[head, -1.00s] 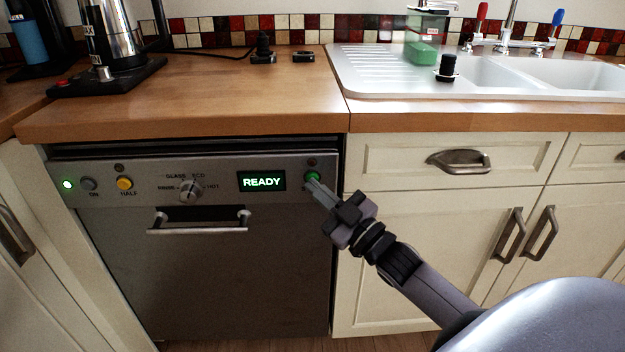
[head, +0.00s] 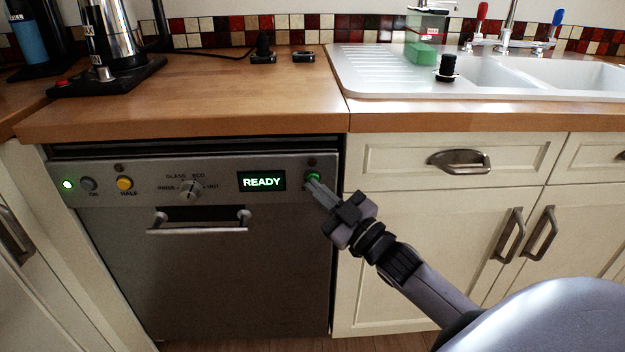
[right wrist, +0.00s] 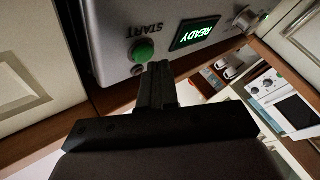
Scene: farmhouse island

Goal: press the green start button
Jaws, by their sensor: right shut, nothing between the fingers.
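The green start button (head: 313,177) is at the right end of the dishwasher's control panel (head: 215,184). It also shows in the right wrist view (right wrist: 143,52), under the word START. The display (head: 262,181) reads READY. My right gripper (head: 310,184) is shut and empty, its tips at the lower edge of the button in the head view. In the right wrist view the fingertips (right wrist: 158,66) appear just beside the button. I cannot tell whether they touch it. My left gripper is not in view.
A door handle (head: 199,222) sticks out below. The wooden counter (head: 220,95) overhangs the panel. Cabinet doors with handles (head: 509,235) stand to the right.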

